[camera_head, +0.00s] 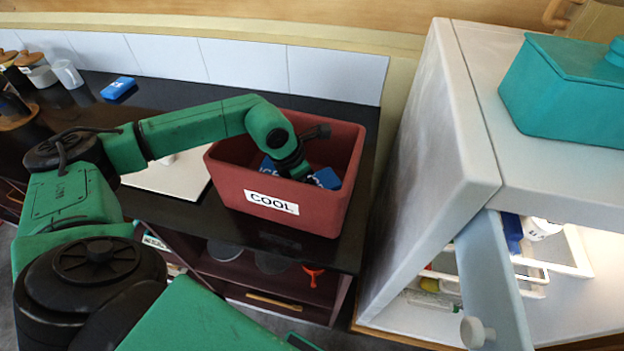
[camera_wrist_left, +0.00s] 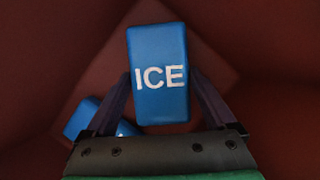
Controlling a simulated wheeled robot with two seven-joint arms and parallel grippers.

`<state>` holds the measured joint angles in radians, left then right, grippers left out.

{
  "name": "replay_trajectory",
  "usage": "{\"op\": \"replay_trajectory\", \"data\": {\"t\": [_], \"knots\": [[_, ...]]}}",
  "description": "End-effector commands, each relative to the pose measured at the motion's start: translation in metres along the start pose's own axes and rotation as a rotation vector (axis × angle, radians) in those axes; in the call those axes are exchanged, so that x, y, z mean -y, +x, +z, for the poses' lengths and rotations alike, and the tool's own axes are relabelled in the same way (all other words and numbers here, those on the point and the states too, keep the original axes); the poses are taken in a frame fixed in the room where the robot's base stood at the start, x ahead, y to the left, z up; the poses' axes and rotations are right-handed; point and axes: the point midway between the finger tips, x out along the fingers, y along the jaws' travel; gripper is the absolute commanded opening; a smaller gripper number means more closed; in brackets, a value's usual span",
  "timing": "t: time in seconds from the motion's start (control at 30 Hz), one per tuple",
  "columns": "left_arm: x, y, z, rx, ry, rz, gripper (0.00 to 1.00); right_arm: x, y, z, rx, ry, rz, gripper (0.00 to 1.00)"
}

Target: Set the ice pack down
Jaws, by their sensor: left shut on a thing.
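The blue ice pack (camera_wrist_left: 158,50), lettered ICE in white, is between the two fingers of my left gripper (camera_wrist_left: 160,80) in the left wrist view. The gripper is shut on it. In the head view my left gripper (camera_head: 299,173) reaches down inside a red bin (camera_head: 225,190) labelled COOL. Another blue pack (camera_wrist_left: 84,119) lies below and to the left inside the bin, partly hidden by the gripper. Blue also shows on both sides of the gripper in the head view, but I cannot tell there which part is the held pack. My right gripper is out of view.
The bin stands on a black counter (camera_head: 160,95), with a white board (camera_head: 172,180) to its left. One more blue pack (camera_head: 118,88) lies at the back left. A white fridge (camera_head: 440,150) stands right, its door (camera_head: 490,280) open, with a teal box (camera_head: 565,95) on top.

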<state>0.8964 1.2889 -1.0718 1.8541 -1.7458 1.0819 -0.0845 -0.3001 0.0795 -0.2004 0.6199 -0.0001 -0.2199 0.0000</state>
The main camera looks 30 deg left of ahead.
Motion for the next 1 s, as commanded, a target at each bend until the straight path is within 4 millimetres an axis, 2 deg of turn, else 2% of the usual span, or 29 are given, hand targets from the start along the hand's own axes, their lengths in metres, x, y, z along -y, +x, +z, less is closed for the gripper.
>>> {"op": "replay_trajectory", "data": {"t": [0.37,0.4,0.7,0.77,0.87,1.0], "knots": [[0.0,0.008,-0.003,0.004,0.002,0.001,0.07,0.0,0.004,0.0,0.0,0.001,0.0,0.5],[0.0,0.007,-0.003,0.002,0.002,0.001,1.0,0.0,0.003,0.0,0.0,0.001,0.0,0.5],[0.0,0.002,0.0,0.002,0.001,0.001,1.0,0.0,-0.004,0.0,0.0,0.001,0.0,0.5],[-0.001,-0.002,-0.001,0.003,0.0,0.003,1.0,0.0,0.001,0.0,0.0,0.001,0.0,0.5],[-0.001,-0.022,-0.002,0.003,0.001,0.004,1.0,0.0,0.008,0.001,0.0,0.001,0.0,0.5],[-0.001,-0.061,-0.003,0.004,0.002,0.006,1.0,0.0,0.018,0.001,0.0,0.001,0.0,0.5]]}}
